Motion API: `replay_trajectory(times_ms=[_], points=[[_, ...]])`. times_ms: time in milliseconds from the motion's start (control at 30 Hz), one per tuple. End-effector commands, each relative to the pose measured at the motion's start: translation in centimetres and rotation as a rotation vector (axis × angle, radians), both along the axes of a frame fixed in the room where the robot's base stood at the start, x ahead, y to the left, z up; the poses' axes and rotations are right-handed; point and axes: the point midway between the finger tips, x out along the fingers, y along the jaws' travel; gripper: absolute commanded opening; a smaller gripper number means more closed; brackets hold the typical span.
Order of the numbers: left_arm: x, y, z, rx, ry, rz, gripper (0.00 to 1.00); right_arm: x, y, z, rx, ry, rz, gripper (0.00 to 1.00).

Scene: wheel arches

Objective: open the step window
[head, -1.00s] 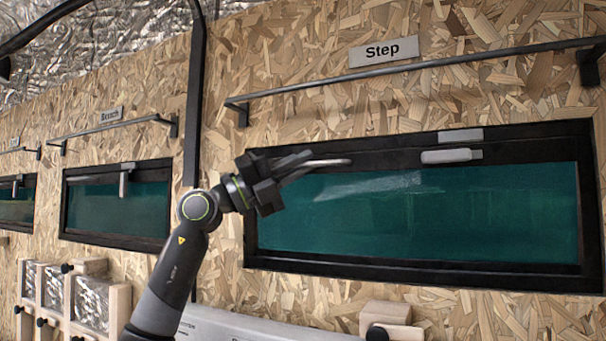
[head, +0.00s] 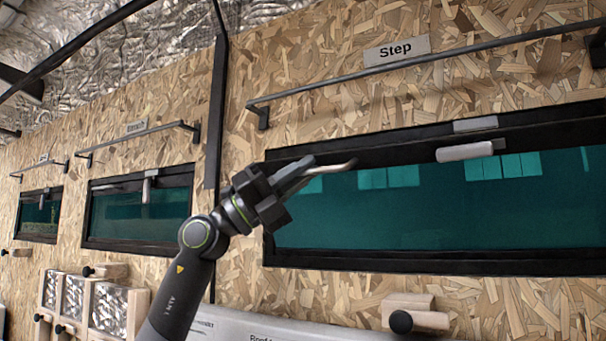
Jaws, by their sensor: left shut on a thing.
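The step window (head: 430,215) is a long teal pane in a black frame under the label "Step" (head: 397,50). A pale grey handle (head: 466,151) lies level along its top edge, below a small grey plate. My left gripper (head: 322,172) is at the window's upper left corner. It is shut on a pale, slim, curved piece (head: 346,165) that looks like a second handle; its jaws hide most of it. I cannot tell whether the pane stands out from the frame. My right gripper is not in view.
A dark rail (head: 430,67) runs above the step window. Another window (head: 140,212) with an upright handle is to the left, past a black strip (head: 216,130). A wooden block with a black knob (head: 401,322) sits below the step window, near a grey panel (head: 262,333).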

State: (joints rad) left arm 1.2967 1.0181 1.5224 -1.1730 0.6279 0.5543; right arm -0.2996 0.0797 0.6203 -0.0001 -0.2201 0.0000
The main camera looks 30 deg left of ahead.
Motion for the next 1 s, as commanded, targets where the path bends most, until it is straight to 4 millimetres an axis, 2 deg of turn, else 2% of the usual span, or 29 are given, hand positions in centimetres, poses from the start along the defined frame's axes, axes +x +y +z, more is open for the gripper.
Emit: replay_trajectory(times_ms=[33, 167, 200, 567, 1000], points=[[0.0, 0.1, 0.1, -0.003, -0.001, 0.001, 0.15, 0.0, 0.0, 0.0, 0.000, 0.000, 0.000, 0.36], [0.0, 0.1, 0.1, -0.002, 0.000, 0.001, 0.32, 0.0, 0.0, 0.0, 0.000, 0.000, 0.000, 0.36], [0.0, 0.0, 0.1, -0.002, 0.000, 0.001, 0.32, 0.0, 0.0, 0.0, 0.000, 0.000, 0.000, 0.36], [-0.2, 0.5, -0.6, 0.000, 0.001, 0.003, 0.32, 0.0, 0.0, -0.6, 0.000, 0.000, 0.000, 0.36], [-3.6, 5.7, -5.4, 0.000, 0.002, 0.006, 0.32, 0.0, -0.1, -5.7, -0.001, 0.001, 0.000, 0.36]])
